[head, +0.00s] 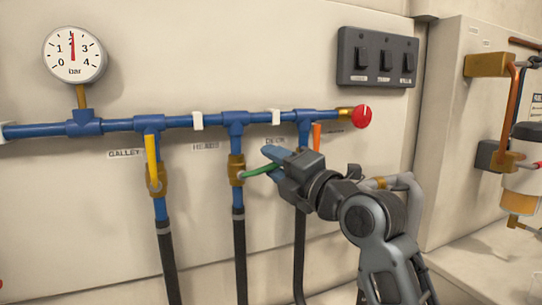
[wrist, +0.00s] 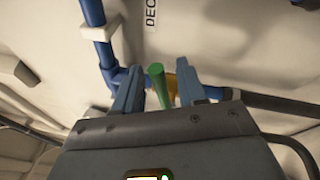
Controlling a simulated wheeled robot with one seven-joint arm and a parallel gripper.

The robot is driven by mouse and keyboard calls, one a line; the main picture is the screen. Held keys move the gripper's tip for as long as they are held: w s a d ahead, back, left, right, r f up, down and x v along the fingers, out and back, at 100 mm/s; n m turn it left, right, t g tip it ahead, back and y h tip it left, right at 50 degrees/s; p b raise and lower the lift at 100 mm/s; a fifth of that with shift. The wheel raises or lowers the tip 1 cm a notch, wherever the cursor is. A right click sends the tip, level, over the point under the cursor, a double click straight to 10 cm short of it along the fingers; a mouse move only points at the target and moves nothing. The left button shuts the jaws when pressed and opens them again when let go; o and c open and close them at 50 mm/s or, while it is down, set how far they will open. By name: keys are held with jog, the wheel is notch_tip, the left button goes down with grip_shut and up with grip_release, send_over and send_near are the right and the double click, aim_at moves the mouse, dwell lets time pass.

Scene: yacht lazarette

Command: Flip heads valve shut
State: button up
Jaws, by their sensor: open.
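The heads valve (head: 236,169) is a brass body on the middle blue drop pipe, right of the HEADS label (head: 205,147). Its green lever (head: 262,171) points to the right, across the pipe. My gripper (head: 272,162) is open at the lever's outer end. In the wrist view the green lever (wrist: 157,84) stands between my two blue-grey fingers (wrist: 158,88), closer to the left one, with a gap on the right. The brass body shows partly behind the right finger. Whether a finger touches the lever I cannot tell.
The galley valve's yellow lever (head: 152,160) stands upright at left. An orange lever (head: 317,135) stands upright close behind my gripper. The blue manifold pipe (head: 110,124) runs above, with a gauge (head: 74,55), red knob (head: 361,117) and switch panel (head: 377,58).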

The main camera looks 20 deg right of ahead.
jog(key=shift+x, duration=0.8)
jog(key=shift+c, duration=0.4)
grip_shut()
